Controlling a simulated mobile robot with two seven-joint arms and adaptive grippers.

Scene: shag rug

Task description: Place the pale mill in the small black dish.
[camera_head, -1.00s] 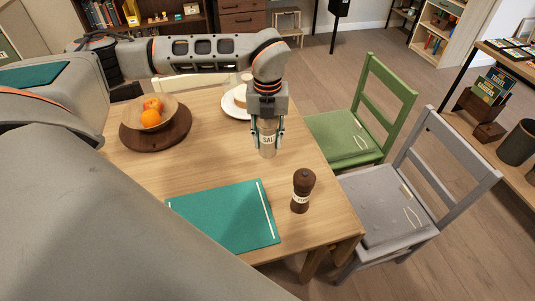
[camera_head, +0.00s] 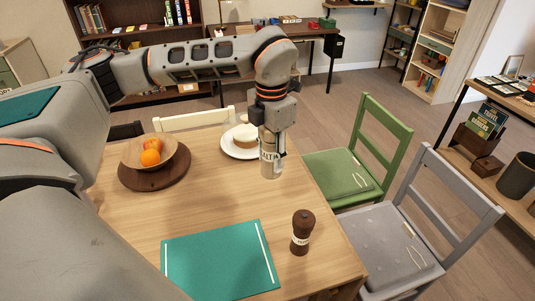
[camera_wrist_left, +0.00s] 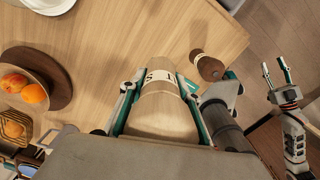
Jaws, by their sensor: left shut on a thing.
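The pale mill (camera_head: 270,170) is upright near the table's far right edge, with lettering on a band around it. My left gripper (camera_head: 273,154) points down and is shut on it. In the left wrist view the mill (camera_wrist_left: 163,108) lies between the two teal-edged fingers. I cannot tell whether its base touches the table. My right gripper (camera_wrist_left: 276,68) shows in the left wrist view at the right, its fingers apart and empty. I see no small black dish in these views.
A dark brown mill (camera_head: 302,232) stands near the table's right edge, by a teal mat (camera_head: 220,262). A white plate (camera_head: 229,147) with food is behind the pale mill. A fruit bowl (camera_head: 134,152) sits on a round dark board (camera_head: 155,182). The table middle is clear.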

